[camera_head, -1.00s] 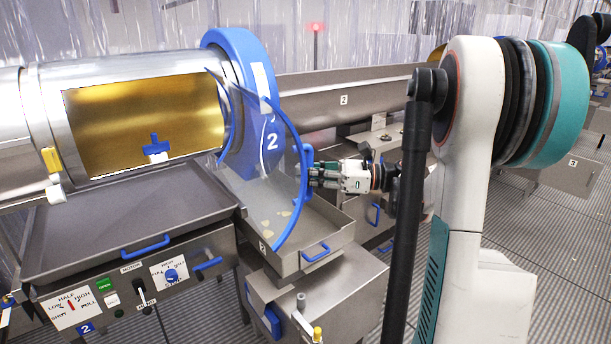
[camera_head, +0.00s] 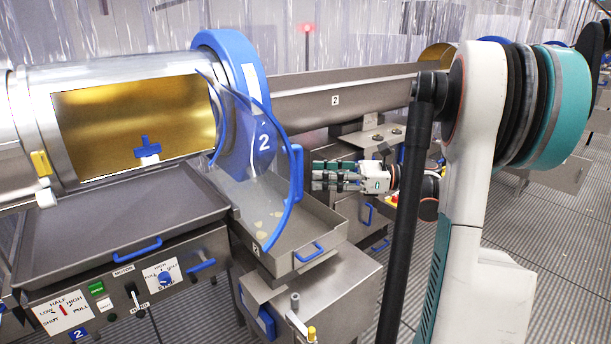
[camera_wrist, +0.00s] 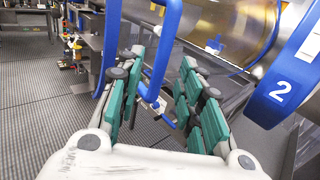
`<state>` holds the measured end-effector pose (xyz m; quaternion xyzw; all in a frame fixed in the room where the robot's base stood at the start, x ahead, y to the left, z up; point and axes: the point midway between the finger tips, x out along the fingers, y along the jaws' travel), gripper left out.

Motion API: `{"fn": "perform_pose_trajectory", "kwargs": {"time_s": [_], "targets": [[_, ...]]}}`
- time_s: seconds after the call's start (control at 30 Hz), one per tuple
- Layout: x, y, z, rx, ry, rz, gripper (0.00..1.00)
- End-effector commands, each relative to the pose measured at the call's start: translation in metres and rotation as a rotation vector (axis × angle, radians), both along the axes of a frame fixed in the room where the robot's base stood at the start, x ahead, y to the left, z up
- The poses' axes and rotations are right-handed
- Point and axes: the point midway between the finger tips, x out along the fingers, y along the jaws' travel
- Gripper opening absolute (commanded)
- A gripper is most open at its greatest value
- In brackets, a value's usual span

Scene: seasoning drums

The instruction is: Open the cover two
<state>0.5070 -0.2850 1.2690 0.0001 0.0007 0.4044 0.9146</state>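Cover two is a clear panel (camera_head: 238,185) with a curved blue rim and a blue handle (camera_head: 298,172). It stands swung out at an angle from the blue end ring (camera_head: 235,52) of the drum marked 2. My gripper (camera_head: 318,178) is just right of the handle, its green fingers spread apart. I cannot tell whether any finger touches the cover.
A grey tray (camera_head: 125,215) lies under the drum's gold opening (camera_head: 135,120). A smaller metal tray (camera_head: 300,235) with pale bits sits below the cover. A control panel (camera_head: 115,300) is at front left. A long trough (camera_head: 350,90) runs behind.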

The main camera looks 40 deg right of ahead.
Motion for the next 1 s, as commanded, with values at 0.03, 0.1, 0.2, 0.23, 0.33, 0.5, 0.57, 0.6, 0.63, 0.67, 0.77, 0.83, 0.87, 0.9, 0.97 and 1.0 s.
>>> {"fn": "perform_pose_trajectory", "kwargs": {"time_s": [0.03,0.1,0.2,0.23,0.33,0.5,0.57,0.6,0.63,0.67,0.77,0.83,0.87,0.9,0.97,1.0], "targets": [[-0.007,-0.009,0.000,0.000,0.000,-0.004,0.34],[-0.016,-0.019,0.000,0.000,0.000,-0.004,0.34],[-0.027,-0.030,-0.001,-0.001,0.001,-0.003,0.34],[-0.029,-0.033,-0.001,0.000,0.001,-0.003,0.34],[-0.035,-0.039,-0.001,0.000,0.001,0.000,0.34],[-0.039,-0.043,-0.001,0.000,0.001,0.000,0.34],[-0.039,-0.043,-0.001,0.000,0.001,0.000,0.34],[-0.039,-0.043,-0.001,0.000,0.001,0.000,0.34],[-0.039,-0.043,-0.001,0.000,0.001,0.000,0.34],[-0.039,-0.043,-0.001,0.000,0.001,0.000,0.34],[-0.039,-0.043,-0.001,0.000,0.001,0.000,0.34],[-0.039,-0.043,-0.001,0.000,0.001,0.000,0.34],[-0.039,-0.043,-0.001,0.000,0.001,0.000,0.34],[-0.039,-0.043,-0.001,0.000,0.001,0.000,0.34],[-0.039,-0.043,-0.001,0.000,0.001,0.000,0.34],[-0.039,-0.043,-0.001,0.000,0.001,0.000,0.34]]}}
